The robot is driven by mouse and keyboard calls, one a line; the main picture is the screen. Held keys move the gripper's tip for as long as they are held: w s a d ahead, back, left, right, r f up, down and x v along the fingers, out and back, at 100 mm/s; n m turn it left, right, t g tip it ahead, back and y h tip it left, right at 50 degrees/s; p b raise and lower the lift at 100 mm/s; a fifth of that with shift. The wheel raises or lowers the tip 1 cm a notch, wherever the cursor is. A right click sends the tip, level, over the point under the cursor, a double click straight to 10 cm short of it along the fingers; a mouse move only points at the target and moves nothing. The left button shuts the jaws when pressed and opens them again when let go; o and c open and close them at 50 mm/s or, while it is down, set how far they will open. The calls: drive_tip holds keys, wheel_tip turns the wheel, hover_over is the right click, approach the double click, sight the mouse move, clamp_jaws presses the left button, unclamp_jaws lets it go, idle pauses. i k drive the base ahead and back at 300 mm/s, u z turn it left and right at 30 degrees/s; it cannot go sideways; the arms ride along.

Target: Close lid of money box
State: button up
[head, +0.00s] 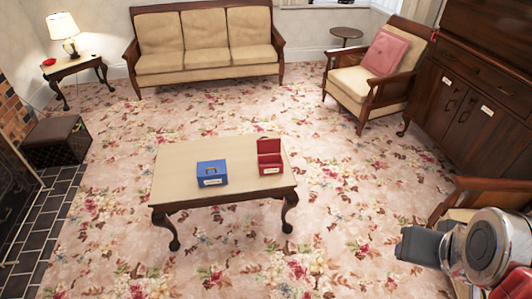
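A red box (271,169) stands near the right end of the low coffee table (172,182). Its lid (269,146) is raised at the back, so the box is open. A blue box (211,170) with a handle on top and a pale label stands to its left, and its lid looks shut. The two boxes are apart. My gripper (420,246) seems to be the dark grey end of my arm at the lower right, far from both boxes. Its fingers cannot be made out.
A sofa (205,45) stands at the back and an armchair (375,75) with a pink cushion at the back right. A dark wooden cabinet (465,105) lines the right side, with another chair (470,195) below it. Flowered carpet (340,230) is free around the table.

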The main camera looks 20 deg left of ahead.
sight(269, 145)
drive_tip(key=k, duration=0.15)
drive_tip(key=i, duration=5.2)
drive_tip(key=u, duration=0.05)
